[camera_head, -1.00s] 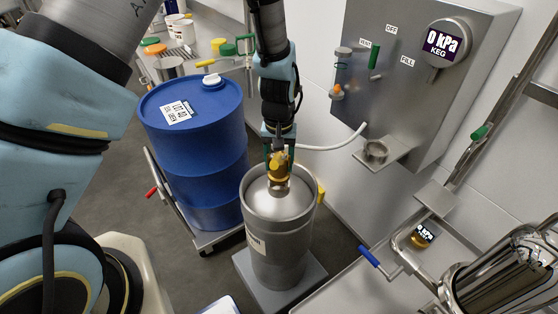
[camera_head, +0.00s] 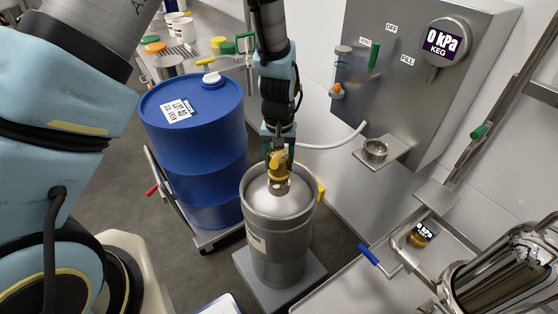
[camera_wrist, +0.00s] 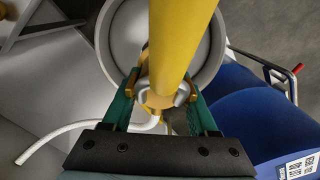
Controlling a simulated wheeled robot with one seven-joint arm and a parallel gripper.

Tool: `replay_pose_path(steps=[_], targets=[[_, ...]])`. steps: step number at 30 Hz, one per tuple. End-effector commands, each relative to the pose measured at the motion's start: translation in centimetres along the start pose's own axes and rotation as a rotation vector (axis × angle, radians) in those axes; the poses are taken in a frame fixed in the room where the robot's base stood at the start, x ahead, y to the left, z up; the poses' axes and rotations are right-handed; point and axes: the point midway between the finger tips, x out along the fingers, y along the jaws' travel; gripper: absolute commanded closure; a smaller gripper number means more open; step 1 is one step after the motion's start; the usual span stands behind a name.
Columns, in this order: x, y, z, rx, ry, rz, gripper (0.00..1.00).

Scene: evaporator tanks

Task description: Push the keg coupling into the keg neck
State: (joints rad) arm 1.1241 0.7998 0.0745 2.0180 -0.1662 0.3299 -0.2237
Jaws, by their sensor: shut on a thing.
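The silver keg (camera_head: 275,240) stands upright below. The keg neck (camera_head: 279,187) is at the top centre, directly under the coupling. The coupling is at the neck, but I cannot tell how deep it sits. The keg rim (camera_wrist: 112,50) also shows in the wrist view.
The keg stands on a grey plate (camera_head: 310,272). A blue drum (camera_head: 195,140) on a trolley is close at left. A wall panel (camera_head: 425,90) with a "0 kPa" keg gauge (camera_head: 441,42) is at right, with a small cup shelf (camera_head: 385,155) below.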

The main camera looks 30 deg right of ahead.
Motion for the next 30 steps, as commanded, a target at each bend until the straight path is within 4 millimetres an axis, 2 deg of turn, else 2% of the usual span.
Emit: replay_pose_path(steps=[11,30], targets=[[0.0,0.0,-0.1,0.000,0.001,0.000,1.00],[1.8,0.0,-0.1,0.000,0.001,0.000,1.00]])
